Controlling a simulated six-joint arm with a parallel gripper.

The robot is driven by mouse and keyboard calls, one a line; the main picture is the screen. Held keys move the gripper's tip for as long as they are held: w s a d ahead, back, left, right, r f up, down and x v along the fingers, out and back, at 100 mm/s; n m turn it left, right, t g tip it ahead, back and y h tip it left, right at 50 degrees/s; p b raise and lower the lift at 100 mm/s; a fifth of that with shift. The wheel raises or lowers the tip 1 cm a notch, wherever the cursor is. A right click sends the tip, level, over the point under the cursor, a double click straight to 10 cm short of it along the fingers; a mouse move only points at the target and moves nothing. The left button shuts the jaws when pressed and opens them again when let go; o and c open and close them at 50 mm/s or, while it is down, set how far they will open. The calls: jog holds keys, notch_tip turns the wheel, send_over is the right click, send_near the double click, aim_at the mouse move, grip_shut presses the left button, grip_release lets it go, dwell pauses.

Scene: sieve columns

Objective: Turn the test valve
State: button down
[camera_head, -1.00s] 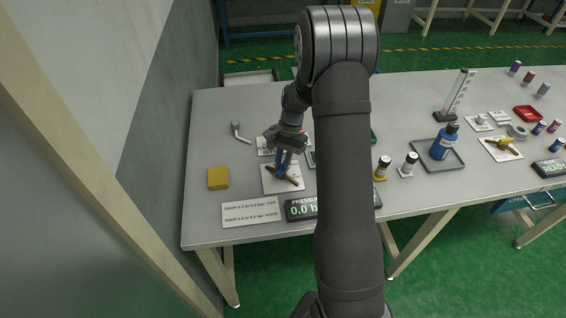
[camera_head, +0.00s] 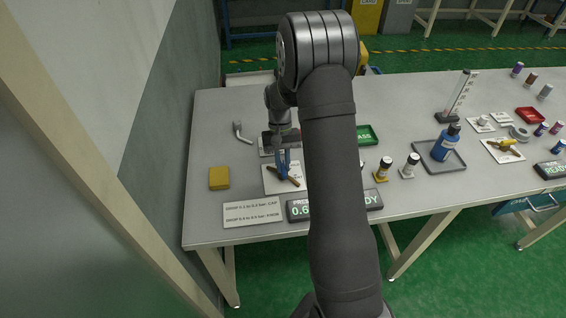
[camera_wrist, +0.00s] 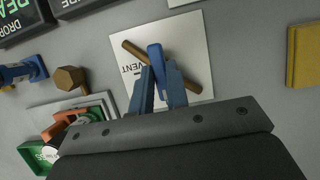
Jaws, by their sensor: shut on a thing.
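In the wrist view the bar (camera_wrist: 190,81) lies diagonally across the plate (camera_wrist: 188,35), where "VENT" can be read.
A yellow block (camera_head: 219,179) lies left of the plate and a printed sign (camera_head: 252,213) in front. A green PASS tray (camera_head: 367,135) is behind my arm. Bottles stand to the right, near a blue bottle (camera_head: 444,144) on a grey tray. The table's far left is mostly clear.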

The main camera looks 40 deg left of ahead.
dwell(0.4)
jog(key=c, duration=1.4)
grip_release()
jog(key=shift+r, duration=0.1)
jog(key=v, duration=1.7)
jog(key=shift+r, duration=0.15)
jog(key=shift+a, duration=0.1)
jog(key=x, duration=1.7)
jog(key=shift+f, duration=0.25)
